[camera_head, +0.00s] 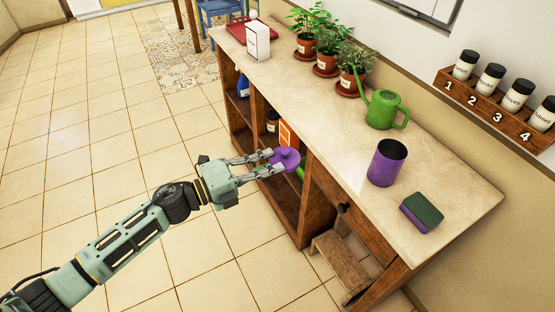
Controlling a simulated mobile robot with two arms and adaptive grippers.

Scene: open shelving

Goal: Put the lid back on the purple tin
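The purple tin (386,166) stands upright and open on the counter, its dark inside showing at the top. The purple lid (287,157) is at the tips of my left gripper (275,162), just off the counter's front edge and in front of the shelf openings. The two fingers lie on either side of the lid's near part and look closed on it. The tin is to the right of the gripper, well apart from it. My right gripper is out of view.
A purple and green sponge (421,212) lies right of the tin, and a green watering can (384,108) stands behind it. Potted plants (327,57) line the back. The counter (325,133) is clear left of the tin. A wooden step stool (343,260) sits below.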

